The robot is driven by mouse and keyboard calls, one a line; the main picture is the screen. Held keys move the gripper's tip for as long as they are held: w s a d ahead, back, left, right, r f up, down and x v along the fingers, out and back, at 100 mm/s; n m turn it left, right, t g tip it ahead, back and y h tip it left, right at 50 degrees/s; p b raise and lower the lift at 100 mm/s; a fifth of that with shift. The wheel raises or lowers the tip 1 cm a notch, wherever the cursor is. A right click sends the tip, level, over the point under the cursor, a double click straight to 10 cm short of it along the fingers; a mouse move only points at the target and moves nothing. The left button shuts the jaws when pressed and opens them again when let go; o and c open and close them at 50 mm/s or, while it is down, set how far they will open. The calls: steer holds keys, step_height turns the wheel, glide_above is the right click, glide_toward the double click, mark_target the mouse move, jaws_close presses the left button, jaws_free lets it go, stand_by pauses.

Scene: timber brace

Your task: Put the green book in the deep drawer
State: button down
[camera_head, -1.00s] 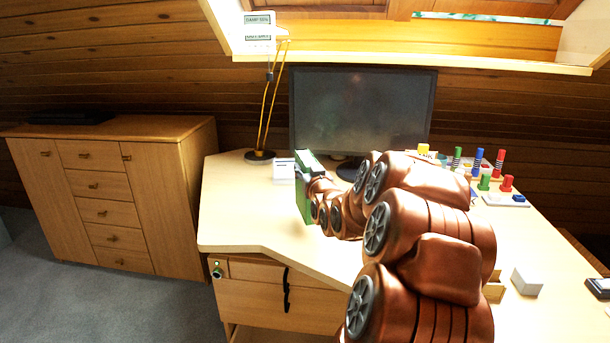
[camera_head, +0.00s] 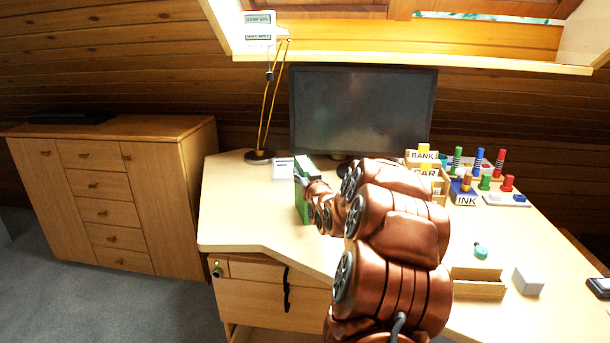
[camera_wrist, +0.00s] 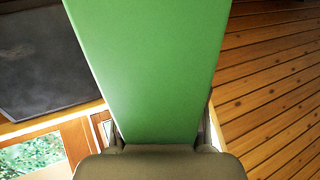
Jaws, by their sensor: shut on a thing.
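The green book (camera_head: 301,204) stands upright above the left part of the desk, in front of the monitor. My gripper (camera_head: 309,180) is shut on it; the head view partly hides the fingers. In the wrist view the green cover (camera_wrist: 150,70) fills the middle, between the fingers. I cannot tell whether its lower edge touches the desktop. Under the desk's front left is a drawer unit with a shallow upper drawer (camera_head: 255,270) and a taller, deeper drawer front (camera_head: 250,305) below.
A lamp (camera_head: 260,156) and white box (camera_head: 283,169) stand behind the book, near the monitor (camera_head: 360,110). The desk's front left is clear.

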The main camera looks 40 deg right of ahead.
stand_by(0.3)
steer(key=c, duration=0.7)
jaws_free()
steer(key=shift+o, duration=0.2)
steer(key=v, duration=1.2)
steer(key=shift+r, duration=0.15)
